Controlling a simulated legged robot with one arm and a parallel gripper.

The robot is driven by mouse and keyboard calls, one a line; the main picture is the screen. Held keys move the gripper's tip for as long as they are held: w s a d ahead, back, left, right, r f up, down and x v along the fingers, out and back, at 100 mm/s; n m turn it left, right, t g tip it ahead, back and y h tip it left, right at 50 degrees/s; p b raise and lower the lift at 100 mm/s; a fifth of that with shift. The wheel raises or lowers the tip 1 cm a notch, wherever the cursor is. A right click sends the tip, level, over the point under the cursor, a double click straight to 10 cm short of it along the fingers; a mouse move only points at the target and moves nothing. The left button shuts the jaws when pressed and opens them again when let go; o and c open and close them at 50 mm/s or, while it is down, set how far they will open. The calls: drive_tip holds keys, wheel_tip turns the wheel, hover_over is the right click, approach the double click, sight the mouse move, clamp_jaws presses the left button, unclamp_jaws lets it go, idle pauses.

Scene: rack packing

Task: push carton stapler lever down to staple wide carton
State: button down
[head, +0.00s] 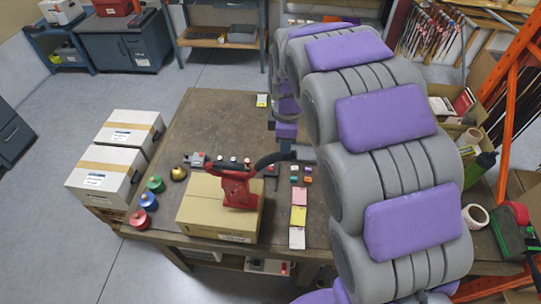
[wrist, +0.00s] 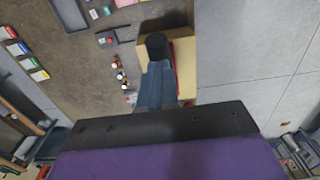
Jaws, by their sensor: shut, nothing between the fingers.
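The wide carton (head: 218,218), closed and brown, lies flat near the front of the workbench. The red carton stapler (head: 238,188) stands on its top, with a black curved lever (head: 268,160) reaching out to the right. In the wrist view the carton (wrist: 184,55) and a strip of red stapler show partly behind my gripper (wrist: 157,45). My gripper (head: 286,148) points down, shut and empty, close to the lever's outer end. I cannot tell whether it touches the lever.
Two white cartons (head: 120,162) are left of the workbench (head: 218,115). Coloured spools (head: 148,200) line its left edge. Small colored blocks and label pads (head: 298,215) lie right of the carton. The bench's far part is mostly clear. An orange rack (head: 510,70) stands at right.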

drive_tip(key=shift+f, duration=0.7)
drive_tip(key=shift+f+b, duration=0.5)
drive_tip(key=shift+f, duration=0.35)
drive_tip(key=shift+r, duration=0.15)
drive_tip(key=shift+a+r, duration=0.15)
drive_tip(key=shift+r, duration=0.6)
drive_tip(key=shift+r+p, duration=0.7)
drive_tip(key=shift+r, duration=1.15)
drive_tip(key=shift+r+p, duration=0.55)
drive_tip(key=shift+r, duration=1.3)
